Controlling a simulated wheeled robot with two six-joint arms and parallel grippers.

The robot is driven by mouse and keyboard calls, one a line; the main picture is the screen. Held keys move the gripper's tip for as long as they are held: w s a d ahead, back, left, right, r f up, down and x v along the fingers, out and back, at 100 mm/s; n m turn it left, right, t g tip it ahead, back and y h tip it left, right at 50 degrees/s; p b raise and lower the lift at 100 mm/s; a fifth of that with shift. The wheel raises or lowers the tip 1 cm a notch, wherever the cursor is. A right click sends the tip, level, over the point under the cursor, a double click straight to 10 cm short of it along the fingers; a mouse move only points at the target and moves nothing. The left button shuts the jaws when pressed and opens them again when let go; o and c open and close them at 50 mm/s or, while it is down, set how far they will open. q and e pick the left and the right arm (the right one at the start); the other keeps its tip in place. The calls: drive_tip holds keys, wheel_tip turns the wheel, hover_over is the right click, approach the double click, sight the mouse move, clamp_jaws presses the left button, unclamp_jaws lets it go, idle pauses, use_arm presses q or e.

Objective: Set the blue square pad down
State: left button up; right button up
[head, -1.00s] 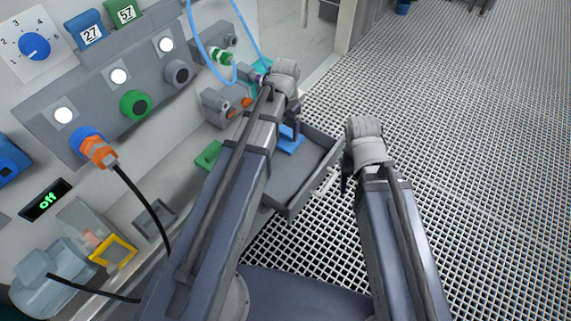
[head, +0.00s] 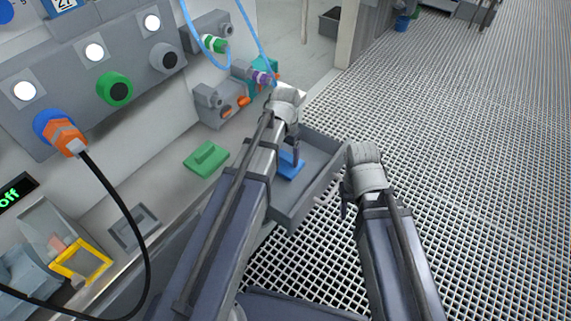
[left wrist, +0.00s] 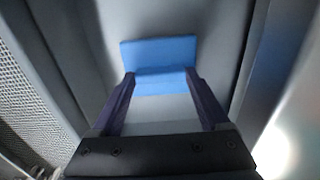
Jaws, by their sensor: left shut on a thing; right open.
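The blue square pad (head: 287,168) is at my left gripper (head: 295,160), inside the walls of a grey tray (head: 318,147). In the left wrist view the pad (left wrist: 158,51) shows flat face on, and its raised blue grip (left wrist: 161,79) is between the two dark fingers. My left gripper (left wrist: 162,88) is shut on that grip. Whether the pad touches the tray floor, I cannot tell. My right gripper (head: 345,200) is open and empty, to the right of the tray, over the floor grating.
A green square pad (head: 206,159) lies on the bench left of my left arm. A recessed grey square (head: 134,229) and a yellow frame (head: 82,260) are further left. A black cable (head: 125,200) hangs from an orange connector. White grating covers the floor at right.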

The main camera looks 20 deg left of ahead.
sight(286, 158)
use_arm(q)
drive_tip(key=shift+f+b, duration=1.2)
drive_tip(key=shift+f, duration=0.45)
drive_tip(key=shift+f, duration=0.1)
drive_tip(key=shift+f, duration=0.15)
drive_tip(key=o, duration=1.4)
wheel_tip(286, 158, up, 13)
drive_tip(key=p, duration=1.2)
drive_tip(key=shift+y, duration=0.6)
drive_tip(key=s+d, duration=0.3)
drive_tip(key=s, duration=0.1)
drive_tip(key=s+d, duration=0.4)
drive_tip(key=s, duration=0.1)
drive_tip(key=s+d, duration=0.3)
drive_tip(key=s, duration=0.2)
drive_tip(key=shift+s+d+f, duration=0.2)
drive_tip(key=shift+s+d, duration=0.05)
drive_tip(key=shift+d, duration=0.15)
